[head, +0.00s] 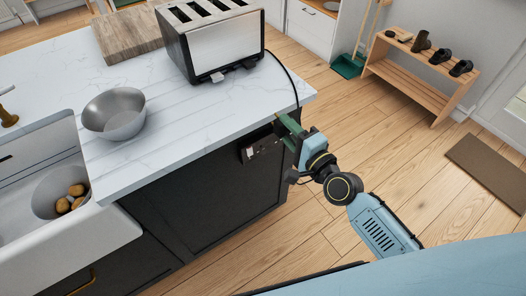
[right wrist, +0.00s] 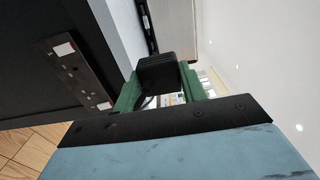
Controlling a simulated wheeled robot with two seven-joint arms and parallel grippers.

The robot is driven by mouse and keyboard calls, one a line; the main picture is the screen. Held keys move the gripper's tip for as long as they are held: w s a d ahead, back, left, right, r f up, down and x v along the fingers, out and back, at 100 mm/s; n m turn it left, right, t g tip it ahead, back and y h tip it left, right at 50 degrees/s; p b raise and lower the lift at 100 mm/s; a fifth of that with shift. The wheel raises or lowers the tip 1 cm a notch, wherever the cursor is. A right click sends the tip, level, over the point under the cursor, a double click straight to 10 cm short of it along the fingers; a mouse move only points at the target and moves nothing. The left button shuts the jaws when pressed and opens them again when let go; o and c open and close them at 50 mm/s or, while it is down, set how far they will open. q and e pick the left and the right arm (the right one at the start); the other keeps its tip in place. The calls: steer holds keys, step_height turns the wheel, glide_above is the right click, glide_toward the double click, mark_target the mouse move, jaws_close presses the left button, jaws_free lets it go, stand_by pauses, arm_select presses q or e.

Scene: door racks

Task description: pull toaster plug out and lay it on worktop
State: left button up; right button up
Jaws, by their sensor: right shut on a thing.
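The right gripper (head: 287,123) is at the corner of the worktop, its green fingers near the worktop edge. In the right wrist view the fingers (right wrist: 160,88) are shut on the black toaster plug (right wrist: 158,70). The plug is out of the socket and apart from it. The double socket (head: 262,146) is on the dark side panel below the worktop; it also shows in the right wrist view (right wrist: 75,70). The silver toaster (head: 215,45) stands on the white marble worktop (head: 200,115), and its black cord (head: 290,78) runs over the edge. My left gripper is not in view.
A metal bowl (head: 115,113) and a wooden board (head: 128,35) are on the worktop. A sink (head: 60,215) with a bowl of potatoes (head: 72,199) is at the left. The worktop between toaster and front edge is clear. A wooden shoe rack (head: 420,75) stands beyond.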

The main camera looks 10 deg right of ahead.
steer(key=s+a+p, duration=0.2)
steer(key=s+a, duration=0.1)
steer(key=a, duration=0.5)
steer(key=s+a+p, duration=0.2)
steer(key=s+a, duration=0.1)
steer(key=a, duration=0.6)
stand_by(0.7)
steer(key=shift+s, duration=0.1)
steer(key=m+b, duration=0.3)
steer(key=m, duration=1.5)
